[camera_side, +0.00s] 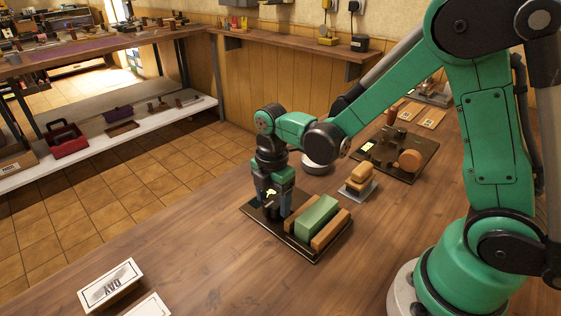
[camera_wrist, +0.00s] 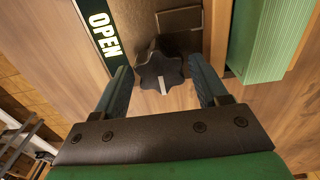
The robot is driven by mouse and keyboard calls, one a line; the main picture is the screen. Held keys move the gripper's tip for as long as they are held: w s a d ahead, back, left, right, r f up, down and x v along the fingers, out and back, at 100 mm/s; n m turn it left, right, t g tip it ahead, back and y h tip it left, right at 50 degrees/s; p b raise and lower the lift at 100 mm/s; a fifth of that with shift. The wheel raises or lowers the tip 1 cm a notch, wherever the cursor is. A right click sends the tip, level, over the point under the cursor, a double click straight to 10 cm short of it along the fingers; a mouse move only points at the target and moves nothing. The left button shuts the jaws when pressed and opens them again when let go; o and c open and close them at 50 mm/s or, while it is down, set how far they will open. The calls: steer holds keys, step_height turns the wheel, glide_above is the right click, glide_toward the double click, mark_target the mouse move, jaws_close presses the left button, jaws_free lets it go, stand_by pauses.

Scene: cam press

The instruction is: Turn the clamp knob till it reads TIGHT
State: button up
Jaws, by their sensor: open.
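The clamp knob (camera_wrist: 158,72) is dark and lobed, with a white pointer line on its near side in the wrist view. A black label strip (camera_wrist: 92,20) to its left reads OPEN; I see no TIGHT reading. My gripper (camera_wrist: 163,84) is open, with one finger on each side of the knob and a small gap on both sides. In the side view my gripper (camera_side: 277,197) points down over the left end of the dark base plate (camera_side: 318,256). A green block (camera_side: 317,217) lies there between two wooden bars (camera_side: 331,231); the knob is mostly hidden by the fingers.
A small stand with wooden blocks (camera_side: 359,178) is to the right of the plate. Behind it is another dark board with a round wooden disc (camera_side: 410,160). The table's front middle is clear.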

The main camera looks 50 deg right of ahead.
steer(key=shift+f, duration=0.2)
steer(key=shift+c, duration=0.2)
steer(key=c, duration=1)
steer(key=shift+o, duration=0.2)
